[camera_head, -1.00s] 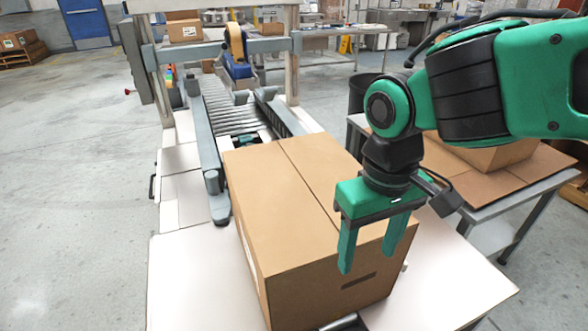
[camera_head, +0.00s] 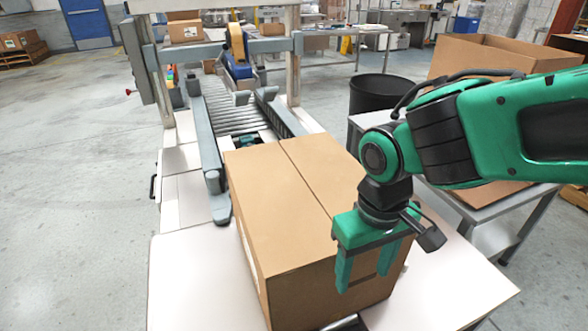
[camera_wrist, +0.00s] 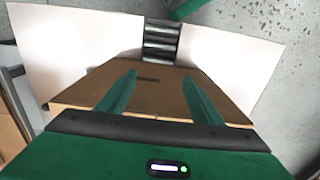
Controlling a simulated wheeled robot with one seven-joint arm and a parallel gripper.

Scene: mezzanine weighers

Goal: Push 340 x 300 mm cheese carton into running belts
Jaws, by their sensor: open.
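The closed brown cheese carton (camera_head: 285,210) stands on the white infeed table (camera_head: 185,290), its far end close to the entry of the carton sealer (camera_head: 235,115). The side belts (camera_head: 207,135) flank a roller bed beyond it. My gripper (camera_head: 368,268) is open, fingers pointing down, at the near right end of the carton. In the wrist view both fingers (camera_wrist: 158,100) appear in front of the carton's end face (camera_wrist: 160,88), which has a dark hand slot. I cannot tell whether the fingers touch it.
A side table (camera_head: 500,205) at the right holds a large open carton (camera_head: 490,60). A tape head (camera_head: 237,50) hangs over the rollers under the machine's frame. The floor at left is clear.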

